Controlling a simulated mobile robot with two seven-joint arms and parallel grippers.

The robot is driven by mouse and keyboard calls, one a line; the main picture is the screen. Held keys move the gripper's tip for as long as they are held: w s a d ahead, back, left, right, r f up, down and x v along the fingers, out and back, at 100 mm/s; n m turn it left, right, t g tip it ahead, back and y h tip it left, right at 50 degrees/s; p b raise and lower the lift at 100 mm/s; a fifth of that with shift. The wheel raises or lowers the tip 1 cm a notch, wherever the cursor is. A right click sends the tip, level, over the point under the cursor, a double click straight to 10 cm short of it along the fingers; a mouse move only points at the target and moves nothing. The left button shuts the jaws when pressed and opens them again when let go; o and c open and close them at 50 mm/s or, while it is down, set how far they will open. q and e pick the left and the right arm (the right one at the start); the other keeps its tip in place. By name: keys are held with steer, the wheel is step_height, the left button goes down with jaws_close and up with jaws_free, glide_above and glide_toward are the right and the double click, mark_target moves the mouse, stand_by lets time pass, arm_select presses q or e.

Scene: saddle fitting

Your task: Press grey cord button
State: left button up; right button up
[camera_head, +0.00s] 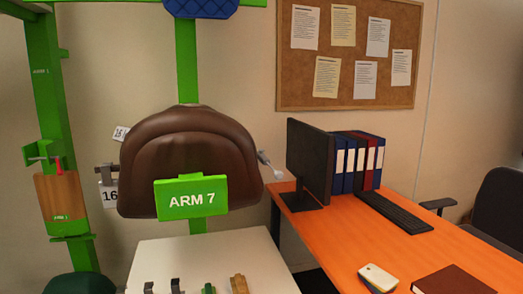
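I cannot make out a grey cord button for certain. A small light-grey rod (269,164) with a rounded upper end juts out at the right edge of the brown saddle (190,140); I cannot tell whether it is part of a cord or button. The saddle hangs on a green post behind a green sign (191,197) reading "ARM 7". Neither of my grippers is in view.
A white table (210,255) stands in front of the saddle, with several small pieces at its near edge. A green post (52,110) stands at left.

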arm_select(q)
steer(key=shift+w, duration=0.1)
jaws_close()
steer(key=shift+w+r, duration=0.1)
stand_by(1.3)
